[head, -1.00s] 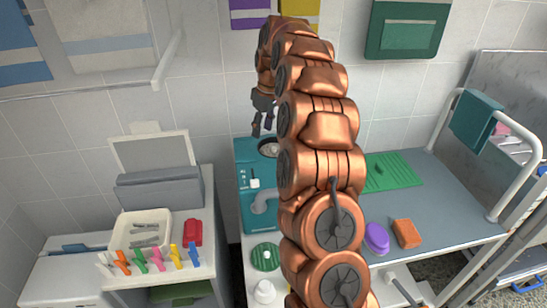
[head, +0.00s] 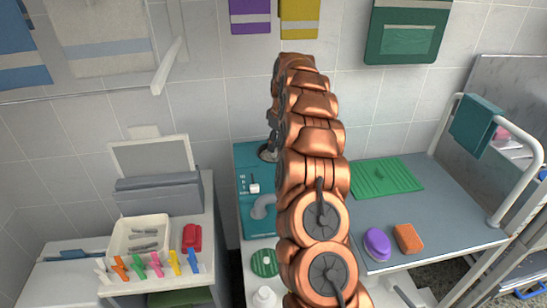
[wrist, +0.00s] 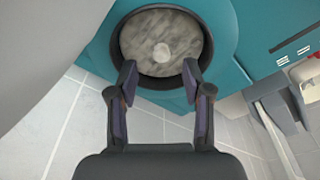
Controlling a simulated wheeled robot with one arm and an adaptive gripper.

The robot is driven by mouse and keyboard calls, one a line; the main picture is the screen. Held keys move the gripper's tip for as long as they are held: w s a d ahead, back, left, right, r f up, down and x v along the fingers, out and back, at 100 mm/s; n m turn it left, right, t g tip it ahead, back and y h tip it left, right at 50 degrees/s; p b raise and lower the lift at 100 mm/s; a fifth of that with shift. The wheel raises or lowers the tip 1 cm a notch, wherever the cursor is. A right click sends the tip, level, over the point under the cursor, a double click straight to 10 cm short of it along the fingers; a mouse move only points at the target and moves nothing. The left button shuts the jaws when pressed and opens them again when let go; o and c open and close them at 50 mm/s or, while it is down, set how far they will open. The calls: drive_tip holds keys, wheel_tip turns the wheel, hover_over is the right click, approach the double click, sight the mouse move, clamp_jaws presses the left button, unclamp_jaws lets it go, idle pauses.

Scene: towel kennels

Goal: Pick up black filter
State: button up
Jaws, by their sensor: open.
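The black filter (wrist: 160,82) shows in the wrist view as a round dark rim around a mottled grey disc with a pale lump in its middle. It sits in the teal unit (wrist: 245,40). In the head view, the filter (head: 264,153) is at the back of the teal unit's top, partly hidden by my arm. My gripper (wrist: 160,76) is open and empty, its two fingertips apart at the near edge of the rim. Whether they touch it I cannot tell. In the head view my gripper is mostly hidden behind my arm.
The tiled wall (head: 230,105) is close behind. A green mat (head: 385,177), purple brush (head: 377,242) and orange sponge (head: 408,238) lie on the grey table to the right.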

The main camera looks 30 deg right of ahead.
sight(274, 156)
drive_tip(key=shift+w+a+f+p, duration=0.15)
drive_tip(key=shift+f+p, duration=0.1)
drive_tip(key=shift+f, duration=0.75)
drive_tip(key=shift+w+a+f+p, duration=0.1)
drive_tip(key=shift+w+f+p, duration=0.1)
drive_tip(key=shift+f, duration=0.75)
clamp_jaws()
